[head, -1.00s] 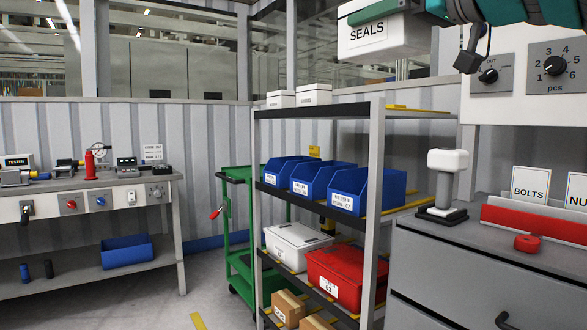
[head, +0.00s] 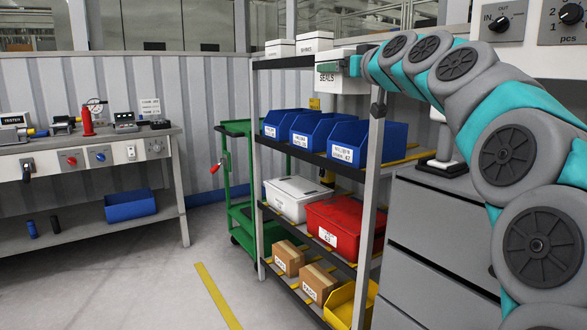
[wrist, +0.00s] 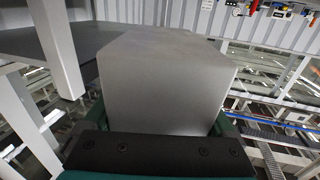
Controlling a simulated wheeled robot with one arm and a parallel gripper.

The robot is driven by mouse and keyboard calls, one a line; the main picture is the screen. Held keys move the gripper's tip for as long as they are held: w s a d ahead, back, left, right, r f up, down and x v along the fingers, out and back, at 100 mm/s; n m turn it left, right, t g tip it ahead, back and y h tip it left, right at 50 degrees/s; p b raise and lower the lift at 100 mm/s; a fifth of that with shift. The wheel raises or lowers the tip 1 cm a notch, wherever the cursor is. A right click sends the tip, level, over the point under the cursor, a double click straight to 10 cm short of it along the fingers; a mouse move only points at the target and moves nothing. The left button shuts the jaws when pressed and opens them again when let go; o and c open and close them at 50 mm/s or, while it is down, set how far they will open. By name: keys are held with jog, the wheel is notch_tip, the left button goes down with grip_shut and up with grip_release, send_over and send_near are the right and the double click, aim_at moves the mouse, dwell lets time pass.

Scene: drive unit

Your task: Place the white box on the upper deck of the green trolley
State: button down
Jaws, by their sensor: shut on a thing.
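The white box (head: 345,84) labelled SEALS is in my gripper (head: 338,67), which is shut on it. In the head view it appears in front of the rack's top shelf, near its right end; I cannot tell how close they are. The box (wrist: 165,85) fills the middle of the wrist view, between the green fingers. The green trolley (head: 235,129) stands behind and left of the rack. Its upper deck is seen nearly edge-on and partly hidden by the rack. My gripper and box are well to the right of it.
The rack (head: 258,170) holds two small white boxes (head: 314,43) on top, blue bins (head: 317,132), a white lidded bin (head: 295,198), a red bin (head: 345,226) and cartons below. A workbench (head: 90,150) stands left. Floor between bench and rack is clear.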

jog(key=w+f+m+t+h, duration=0.1)
jog(key=w+f+m+h, duration=0.2)
jog(key=f, duration=1.1)
jog(key=w+f+m+h, duration=0.2)
jog(key=w+f+h, duration=0.2)
jog(key=f, duration=1)
jog(key=s+d+f+m+h, duration=0.1)
jog(key=s+d+f+h, duration=0.1)
jog(key=s+f, duration=0.3)
jog(key=s+d+f+m+h, duration=0.1)
jog(key=s+f, duration=0.5)
jog(key=f, duration=0.7)
jog(key=shift+s+d+m+g+h, duration=0.2)
jog(key=shift+d+m+g+h, duration=0.1)
jog(key=shift+d+h, duration=0.45)
jog(key=shift+r, duration=0.1)
